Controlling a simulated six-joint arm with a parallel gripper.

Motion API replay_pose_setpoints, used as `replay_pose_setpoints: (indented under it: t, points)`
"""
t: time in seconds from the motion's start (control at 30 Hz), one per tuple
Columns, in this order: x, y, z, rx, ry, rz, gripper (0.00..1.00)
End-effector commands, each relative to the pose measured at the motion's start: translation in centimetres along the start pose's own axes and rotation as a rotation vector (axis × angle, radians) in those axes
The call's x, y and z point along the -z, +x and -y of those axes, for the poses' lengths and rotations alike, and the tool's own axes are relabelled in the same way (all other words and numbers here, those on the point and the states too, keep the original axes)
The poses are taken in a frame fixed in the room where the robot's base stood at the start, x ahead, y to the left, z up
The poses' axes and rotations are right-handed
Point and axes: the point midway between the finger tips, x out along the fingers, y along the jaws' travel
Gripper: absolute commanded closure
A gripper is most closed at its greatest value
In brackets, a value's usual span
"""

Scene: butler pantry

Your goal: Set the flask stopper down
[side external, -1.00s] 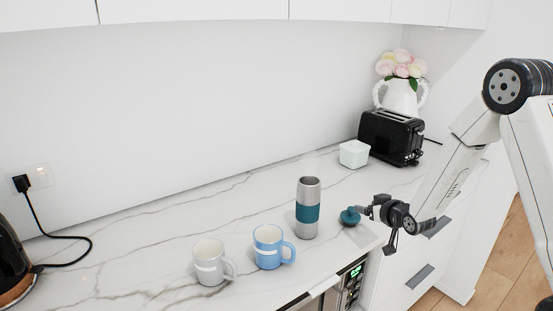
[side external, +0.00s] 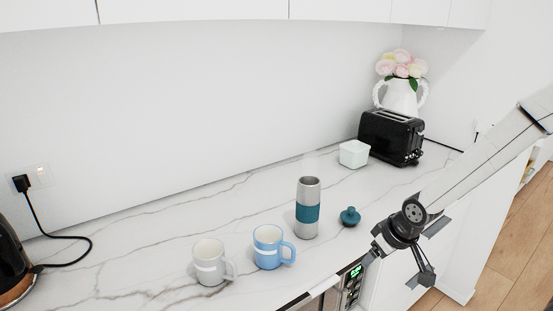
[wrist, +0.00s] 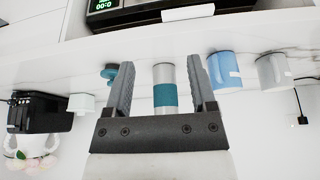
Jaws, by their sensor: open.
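The teal flask stopper (side external: 350,216) rests on the marble counter with its knob up, just right of the flask. The flask (side external: 308,222) is a steel cylinder with a teal band, standing upright with its mouth open. My gripper (side external: 372,257) is open and empty at the counter's front edge, apart from the stopper. In the wrist view my gripper (wrist: 160,82) has its fingers spread, with the flask (wrist: 164,95) showing beyond and between them. The stopper (wrist: 109,72) shows beside the left finger, partly hidden by it.
A blue mug (side external: 268,250) and a white mug (side external: 208,266) stand left of the flask. A pale lidded box (side external: 354,153), a black toaster (side external: 392,137) and a white flower vase (side external: 400,97) stand at the back right. Counter behind the flask is clear.

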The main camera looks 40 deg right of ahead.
Motion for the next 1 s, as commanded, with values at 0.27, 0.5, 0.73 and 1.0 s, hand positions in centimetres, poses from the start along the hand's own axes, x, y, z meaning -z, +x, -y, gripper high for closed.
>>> replay_pose_setpoints:
  t: [0.27,0.5,0.73,1.0]
  points:
    - [-3.8,-2.2,1.8,0.023,-0.045,0.158,0.28]
    - [-4.2,-2.4,2.0,0.025,-0.048,0.177,0.28]
    - [-4.2,-2.4,2.0,0.025,-0.047,0.175,0.28]
    - [-4.2,-2.4,1.9,0.025,-0.047,0.174,0.28]
